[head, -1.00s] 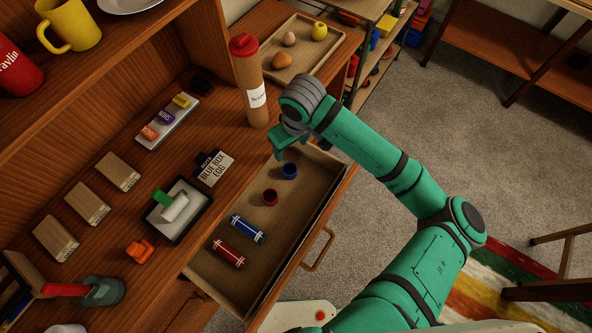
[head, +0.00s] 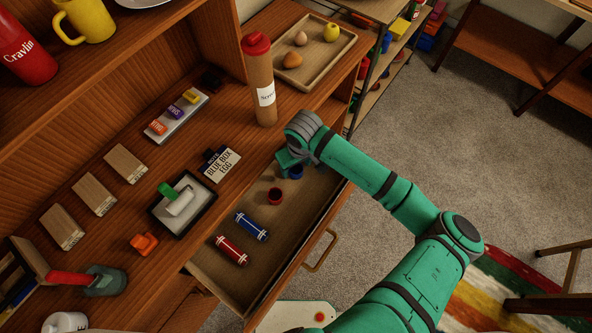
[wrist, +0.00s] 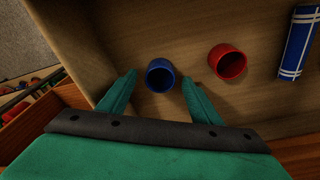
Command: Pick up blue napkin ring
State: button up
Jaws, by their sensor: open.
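The blue napkin ring (wrist: 160,76) stands on the drawer floor, its round opening facing up. In the head view the blue ring (head: 296,173) is partly hidden by my gripper (head: 289,168). In the wrist view my gripper (wrist: 158,82) is open, with one green finger on each side of the blue ring. The ring sits between the fingertips, and no contact shows. A red napkin ring (wrist: 228,62) stands to the right of it in the wrist view, outside the fingers.
The open drawer (head: 215,277) also holds a blue cracker (head: 251,226) and a red cracker (head: 232,250). A tall bottle (head: 260,85) stands on the desk behind my gripper. A sign (head: 222,164) and a tray (head: 325,52) are on the desk.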

jog(key=shift+f, duration=0.45)
jog(key=c, duration=1.1)
jog(key=shift+r, duration=0.15)
